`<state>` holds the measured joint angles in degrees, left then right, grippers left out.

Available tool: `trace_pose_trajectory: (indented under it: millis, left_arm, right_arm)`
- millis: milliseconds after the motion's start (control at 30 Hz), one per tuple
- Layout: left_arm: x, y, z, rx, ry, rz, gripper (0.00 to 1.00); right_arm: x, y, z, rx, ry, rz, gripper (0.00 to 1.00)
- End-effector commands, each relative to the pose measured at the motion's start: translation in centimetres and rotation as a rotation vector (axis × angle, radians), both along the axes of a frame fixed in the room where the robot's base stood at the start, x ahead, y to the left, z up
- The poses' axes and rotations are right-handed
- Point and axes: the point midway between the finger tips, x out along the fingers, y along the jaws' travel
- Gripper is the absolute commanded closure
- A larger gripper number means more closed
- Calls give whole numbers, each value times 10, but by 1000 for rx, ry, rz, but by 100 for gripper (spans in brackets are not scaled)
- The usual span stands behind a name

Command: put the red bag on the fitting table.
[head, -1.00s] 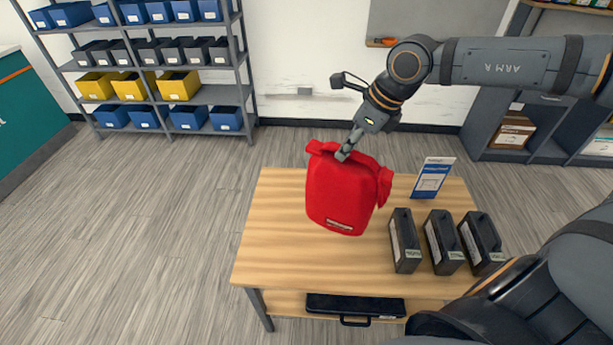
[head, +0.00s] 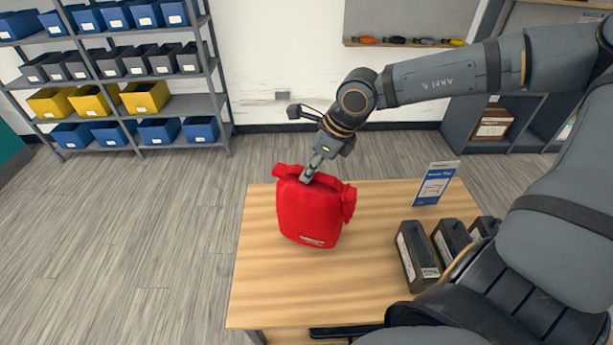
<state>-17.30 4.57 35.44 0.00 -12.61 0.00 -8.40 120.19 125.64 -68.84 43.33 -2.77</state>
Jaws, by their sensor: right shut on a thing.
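The red bag (head: 310,215) hangs upright at the back left part of the wooden fitting table (head: 275,285). My right gripper (head: 310,174) is shut on the bag's top handle. The bag's lower edge appears over the tabletop; I cannot tell whether it touches the wood. My left gripper is not in view.
Several black boxes (head: 418,255) stand in a row on the table's right side, partly hidden by my arm. A blue and white sign (head: 435,184) stands at the back right. The table's left front is clear. A shelf rack with bins (head: 160,95) stands behind left.

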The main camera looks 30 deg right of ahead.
Motion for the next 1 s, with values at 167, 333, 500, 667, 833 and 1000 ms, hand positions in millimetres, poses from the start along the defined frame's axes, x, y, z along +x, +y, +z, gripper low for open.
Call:
trace_pose_trajectory:
  millis: [167, 333, 500, 667, 833, 1000]
  left_arm:
    - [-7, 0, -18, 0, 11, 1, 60]
    - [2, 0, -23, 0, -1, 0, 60]
    - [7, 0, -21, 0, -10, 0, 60]
    - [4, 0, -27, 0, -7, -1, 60]
    - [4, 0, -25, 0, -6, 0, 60]
    - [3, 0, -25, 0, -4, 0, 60]
  right_arm:
    - [-2, 4, -27, -1, 2, 2, 100]
    - [-3, 6, -37, 0, 0, 5, 100]
    - [-3, 6, -36, 0, 0, 4, 100]
    - [-2, 6, -40, 0, -1, 4, 100]
    - [-3, 6, -38, 0, 0, 4, 57]
    - [-3, 6, -38, 0, 0, 4, 57]
